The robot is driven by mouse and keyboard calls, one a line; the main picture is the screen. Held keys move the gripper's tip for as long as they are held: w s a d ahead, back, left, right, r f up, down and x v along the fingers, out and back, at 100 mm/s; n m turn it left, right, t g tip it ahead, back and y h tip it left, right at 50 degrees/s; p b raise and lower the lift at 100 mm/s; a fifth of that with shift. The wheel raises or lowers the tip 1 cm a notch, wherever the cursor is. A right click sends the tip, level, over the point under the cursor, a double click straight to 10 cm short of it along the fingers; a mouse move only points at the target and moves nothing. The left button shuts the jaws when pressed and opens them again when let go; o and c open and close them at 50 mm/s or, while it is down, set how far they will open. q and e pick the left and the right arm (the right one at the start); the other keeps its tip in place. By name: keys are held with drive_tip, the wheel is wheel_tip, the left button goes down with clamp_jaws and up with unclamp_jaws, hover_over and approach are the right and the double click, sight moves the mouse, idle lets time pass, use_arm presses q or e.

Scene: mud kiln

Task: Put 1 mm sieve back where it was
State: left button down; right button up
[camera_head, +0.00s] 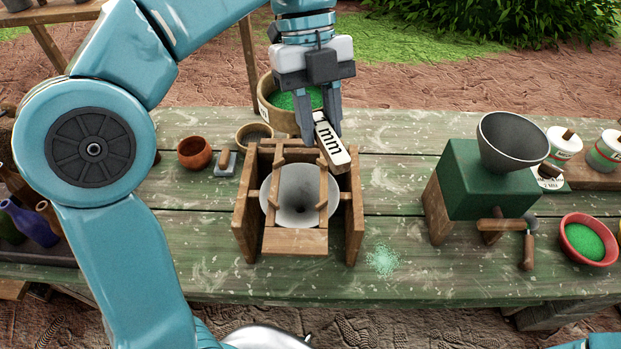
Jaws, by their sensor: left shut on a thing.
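My left gripper (320,133) points down above the back right of a wooden stand. It is shut on a wooden handle with a white label (331,143) reading "mm". The number is hidden, but I take this for the 1 mm sieve's handle. A round wooden vessel (264,110) with green grains shows just behind the fingers; I cannot tell whether it is joined to the handle. The stand (245,215) has two wooden rails over a pale funnel (297,200). The handle's near end overlaps the stand's back right corner in view. My right gripper is not in view.
A clay cup (194,152), a small brush-like tool (225,163) and a bowl (252,134) are left of the handle. A green mill (470,180) and a red bowl (588,240) stand right. Spilled green grains (382,260) lie beside the stand.

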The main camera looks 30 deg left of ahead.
use_arm(q)
drive_tip(key=f, duration=1.3)
drive_tip(key=f+b, duration=0.1)
drive_tip(key=f, duration=0.5)
drive_tip(key=shift+s+a+f, duration=0.2)
drive_tip(key=shift+s+f, duration=0.05)
drive_tip(key=shift+s, duration=0.05)
drive_tip(key=shift+s+a, duration=0.15)
drive_tip(key=shift+s, duration=0.15)
drive_tip(key=shift+w+f, duration=0.15)
drive_tip(key=c, duration=0.8)
unclamp_jaws()
drive_tip(key=shift+w, duration=0.1)
drive_tip(key=shift+c, duration=0.2)
